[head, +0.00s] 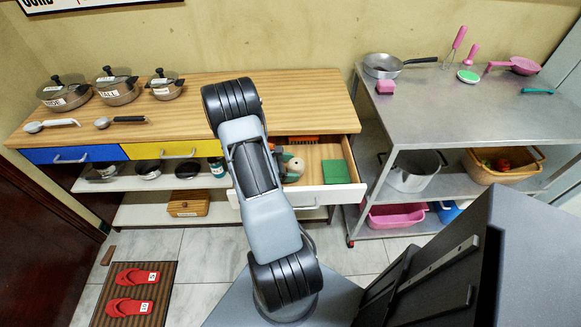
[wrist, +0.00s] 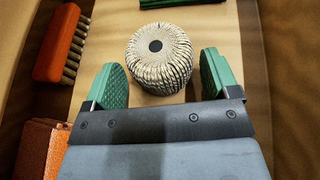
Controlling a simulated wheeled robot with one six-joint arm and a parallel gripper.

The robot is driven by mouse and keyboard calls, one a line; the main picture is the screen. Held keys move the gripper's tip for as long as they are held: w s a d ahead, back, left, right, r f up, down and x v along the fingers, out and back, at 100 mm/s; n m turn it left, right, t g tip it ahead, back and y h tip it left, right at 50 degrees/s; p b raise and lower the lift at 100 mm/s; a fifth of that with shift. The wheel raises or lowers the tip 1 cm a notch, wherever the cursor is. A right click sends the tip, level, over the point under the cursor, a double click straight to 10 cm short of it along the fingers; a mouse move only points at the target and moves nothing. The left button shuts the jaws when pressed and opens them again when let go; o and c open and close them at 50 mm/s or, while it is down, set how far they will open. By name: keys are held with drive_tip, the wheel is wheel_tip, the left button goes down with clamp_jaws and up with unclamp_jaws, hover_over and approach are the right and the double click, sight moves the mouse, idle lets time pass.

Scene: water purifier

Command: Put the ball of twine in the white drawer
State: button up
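The ball of twine (wrist: 158,50), cream with dark lines and a dark hole on top, rests on the floor of the open white drawer (head: 318,195). In the head view the ball (head: 296,166) shows beside my arm, partly hidden. My gripper (wrist: 163,78) is open over the drawer. Its two green finger pads are apart, one to each side of the ball's near part, with visible gaps. The ball does not look gripped.
An orange brush (wrist: 62,45), an orange block (wrist: 42,150) and a green item (head: 336,171) lie in the drawer. The blue drawer (head: 70,155) and yellow drawer (head: 172,149) are shut. A metal cart (head: 455,110) stands to the right.

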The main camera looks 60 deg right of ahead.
drive_tip(key=shift+o, duration=0.3)
drive_tip(key=shift+s+a+f, duration=0.2)
drive_tip(key=shift+s+f, duration=0.1)
drive_tip(key=shift+f, duration=0.1)
drive_tip(key=shift+r, duration=0.2)
drive_tip(key=v, duration=0.3)
drive_tip(key=p+v, duration=0.1)
drive_tip(key=v, duration=0.2)
drive_tip(key=shift+w+r, duration=0.35)
drive_tip(key=shift+w, duration=0.05)
drive_tip(key=shift+v, duration=0.8)
drive_tip(key=a+r+m+t+y, duration=0.3)
drive_tip(key=a+r+t, duration=0.1)
drive_tip(key=a, duration=0.5)
drive_tip(key=a+r+m+t+y, duration=0.2)
drive_tip(key=a+r+t+y, duration=0.1)
drive_tip(key=a+r, duration=0.4)
drive_tip(key=a+r+m+t+y, duration=0.3)
drive_tip(key=a+r+t, duration=0.2)
drive_tip(key=a, duration=0.7)
drive_tip(key=shift+s+a+r+m+y, duration=0.3)
drive_tip(key=shift+s+r+y, duration=0.15)
drive_tip(key=shift+r, duration=0.2)
